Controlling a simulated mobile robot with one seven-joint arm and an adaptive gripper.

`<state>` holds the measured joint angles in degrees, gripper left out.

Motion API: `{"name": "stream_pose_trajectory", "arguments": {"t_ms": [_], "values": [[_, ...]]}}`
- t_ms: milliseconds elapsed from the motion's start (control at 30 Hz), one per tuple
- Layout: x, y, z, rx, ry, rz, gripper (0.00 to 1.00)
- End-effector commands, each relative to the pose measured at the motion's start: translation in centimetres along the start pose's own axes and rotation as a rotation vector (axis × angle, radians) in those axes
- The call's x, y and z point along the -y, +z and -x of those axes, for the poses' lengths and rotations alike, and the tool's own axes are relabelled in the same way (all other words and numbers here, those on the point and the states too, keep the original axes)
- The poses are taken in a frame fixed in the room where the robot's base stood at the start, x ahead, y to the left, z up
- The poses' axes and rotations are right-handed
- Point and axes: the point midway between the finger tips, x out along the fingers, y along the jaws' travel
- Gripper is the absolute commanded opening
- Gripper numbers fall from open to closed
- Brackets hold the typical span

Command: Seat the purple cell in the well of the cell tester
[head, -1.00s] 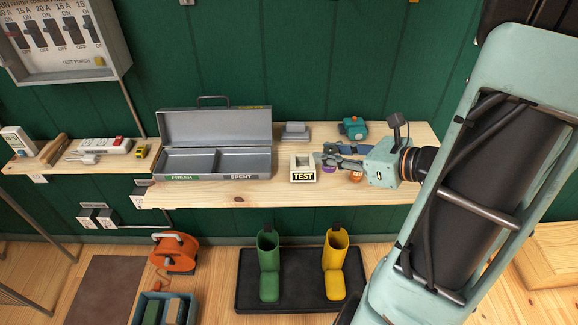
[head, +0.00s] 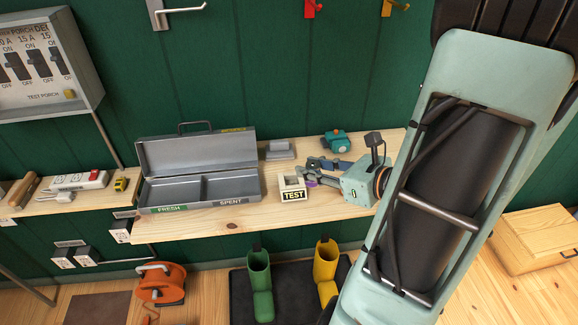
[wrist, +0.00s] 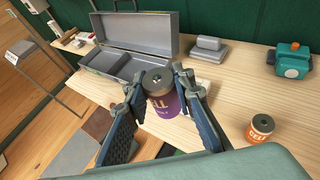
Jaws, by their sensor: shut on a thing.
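The purple cell (wrist: 162,97) is upright between the two fingers of my gripper (wrist: 160,92) in the wrist view; the gripper is shut on it. In the head view only a small purple part of the cell (head: 311,181) shows below my gripper (head: 313,172). In the wrist view the cell and fingers hide most of the tester.
A grey metal box (head: 198,212) with FRESH and SPENT compartments stands open left of the tester. An orange cell (wrist: 261,128) stands on the wooden shelf (wrist: 232,120), right of my gripper. A teal device (head: 336,142) and a grey block (head: 279,150) are at the back.

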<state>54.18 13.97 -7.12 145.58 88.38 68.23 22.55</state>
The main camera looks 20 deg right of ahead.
Motion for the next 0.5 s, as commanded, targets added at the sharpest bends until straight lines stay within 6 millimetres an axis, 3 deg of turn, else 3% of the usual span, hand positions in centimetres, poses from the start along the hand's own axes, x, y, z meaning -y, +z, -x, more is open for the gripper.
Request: {"name": "stream_pose_trajectory", "arguments": {"t_ms": [33, 233, 500], "values": [[0.4, -0.2, -1.7, 0.001, 0.008, 0.001, 0.0], [2.4, -0.4, -6.7, 0.001, 0.006, 0.0, 0.0], [3.8, -3.0, -11.1, 0.002, 0.004, 0.001, 0.0]]}}
